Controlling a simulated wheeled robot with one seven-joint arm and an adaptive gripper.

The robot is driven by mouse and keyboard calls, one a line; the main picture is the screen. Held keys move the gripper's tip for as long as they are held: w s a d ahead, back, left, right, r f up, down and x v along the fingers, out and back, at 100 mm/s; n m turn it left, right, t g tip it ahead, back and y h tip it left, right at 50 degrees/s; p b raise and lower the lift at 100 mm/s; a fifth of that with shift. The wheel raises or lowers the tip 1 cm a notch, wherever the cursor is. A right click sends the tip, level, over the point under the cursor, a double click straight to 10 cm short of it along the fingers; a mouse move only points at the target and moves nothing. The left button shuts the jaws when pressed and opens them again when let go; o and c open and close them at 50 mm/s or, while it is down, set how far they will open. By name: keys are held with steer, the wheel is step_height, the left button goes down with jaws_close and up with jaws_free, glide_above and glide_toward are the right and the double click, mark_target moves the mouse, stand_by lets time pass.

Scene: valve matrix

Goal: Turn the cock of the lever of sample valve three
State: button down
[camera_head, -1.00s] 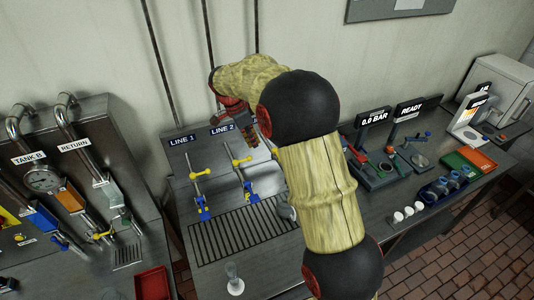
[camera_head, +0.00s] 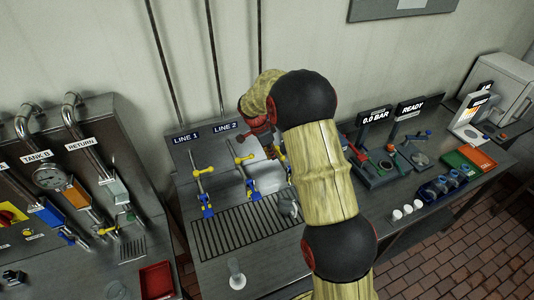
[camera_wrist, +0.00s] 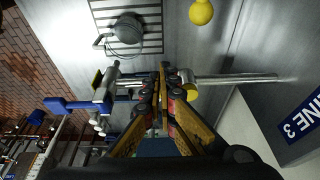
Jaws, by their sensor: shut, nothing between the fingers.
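The sample valve under the LINE 3 sign (camera_wrist: 303,120) has a metal pipe (camera_wrist: 237,79), a yellow collar (camera_wrist: 191,84) and a blue lever (camera_wrist: 75,104), seen in the wrist view. A yellow ball (camera_wrist: 201,12) hangs at the top of that view; which part it belongs to is unclear. My gripper (camera_wrist: 163,85) is shut and empty, its fingertips over the pipe beside the collar. Contact cannot be told. In the head view my arm hides the gripper and most of valve three; a bit of yellow (camera_head: 281,153) shows beside the arm.
Valves under LINE 1 (camera_head: 202,175) and LINE 2 (camera_head: 242,170) stand to the left. Gauges, cups and trays fill the bench to the right.

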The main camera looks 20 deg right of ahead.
mark_target(281, 156)
steer(key=shift+s+d+f+n+t+b, duration=0.1)
steer(key=shift+s+d+n+t+b, duration=0.2)
steer(key=shift+n+b, duration=0.5)
steer(key=shift+s+d+n+t+b, duration=0.15)
steer(key=shift+d+n+b, duration=0.2)
steer(key=shift+n+b, duration=0.4)
steer(key=shift+s+d+n+b, duration=0.1)
steer(key=shift+d+n+b, duration=0.15)
steer(key=shift+n+b, duration=0.1)
steer(key=shift+s+d+n+t+b, duration=0.15)
steer(key=shift+d+n+t+b, duration=0.1)
steer(key=shift+n+b, duration=0.25)
steer(key=shift+d+n+t+y, duration=0.3)
steer(key=shift+d+n, duration=0.15)
steer(key=shift+n, duration=0.55)
steer(key=shift+d+n+t+y+b, duration=0.2)
steer(key=shift+d+n, duration=0.3)
steer(key=shift+n, duration=0.45)
steer(key=shift+d+n+t+y+b, duration=0.2)
steer(key=shift+d+n, duration=0.3)
steer(key=shift+n, duration=0.45)
steer(key=shift+w+d+n+y, duration=0.2)
steer(key=shift+d+n, duration=0.2)
steer(key=shift+n, duration=0.4)
steer(key=shift+w+d+n+y, duration=0.1)
steer(key=shift+d+n+y, duration=0.2)
steer(key=shift+n, duration=0.5)
steer(key=shift+w+d, duration=0.2)
steer(key=shift+d, duration=0.35)
stand_by(0.5)
